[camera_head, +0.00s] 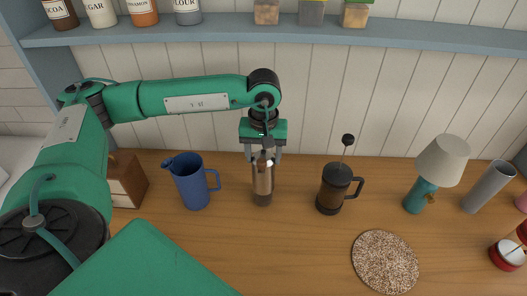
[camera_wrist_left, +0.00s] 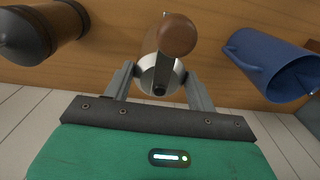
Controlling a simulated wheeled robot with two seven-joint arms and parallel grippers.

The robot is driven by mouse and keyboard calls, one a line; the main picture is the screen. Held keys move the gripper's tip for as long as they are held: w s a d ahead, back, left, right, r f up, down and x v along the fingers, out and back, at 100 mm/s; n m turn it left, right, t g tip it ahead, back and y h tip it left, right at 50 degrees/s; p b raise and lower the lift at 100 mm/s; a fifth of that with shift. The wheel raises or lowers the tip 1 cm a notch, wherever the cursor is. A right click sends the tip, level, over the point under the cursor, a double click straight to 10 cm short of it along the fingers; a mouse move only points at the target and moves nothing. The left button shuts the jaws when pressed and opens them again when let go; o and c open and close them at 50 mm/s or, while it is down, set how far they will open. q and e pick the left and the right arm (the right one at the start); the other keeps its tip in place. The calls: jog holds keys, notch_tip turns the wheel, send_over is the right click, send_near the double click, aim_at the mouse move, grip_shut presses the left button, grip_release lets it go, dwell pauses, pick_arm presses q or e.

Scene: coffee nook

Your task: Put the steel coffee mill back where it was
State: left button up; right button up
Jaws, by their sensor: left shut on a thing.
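The steel coffee mill (camera_head: 262,184) is upright at the middle of the wooden counter, between the blue jug and the French press. My left gripper (camera_head: 263,155) is above it and shut on its upper part. In the left wrist view, the mill's steel top (camera_wrist_left: 160,74) sits between the two fingers (camera_wrist_left: 159,88), with its brown knob (camera_wrist_left: 178,35) beyond them. The mill's base is at or just above the counter; I cannot tell whether it touches. My right gripper is not in view.
A blue jug (camera_head: 193,183) stands left of the mill, and a French press (camera_head: 334,190) stands right. A round speckled mat (camera_head: 385,262) lies front right. A lamp (camera_head: 443,162) and grey cylinder (camera_head: 489,187) stand farther right. A shelf (camera_head: 350,33) runs above. Counter in front of the mill is clear.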

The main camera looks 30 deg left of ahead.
pick_arm(q)
jog(key=shift+f, duration=0.15)
jog(key=o, duration=1.7)
jog(key=shift+r, duration=0.2)
notch_tip(320, 180, up, 12)
jog(key=b, duration=0.3)
jog(key=shift+b, duration=0.3)
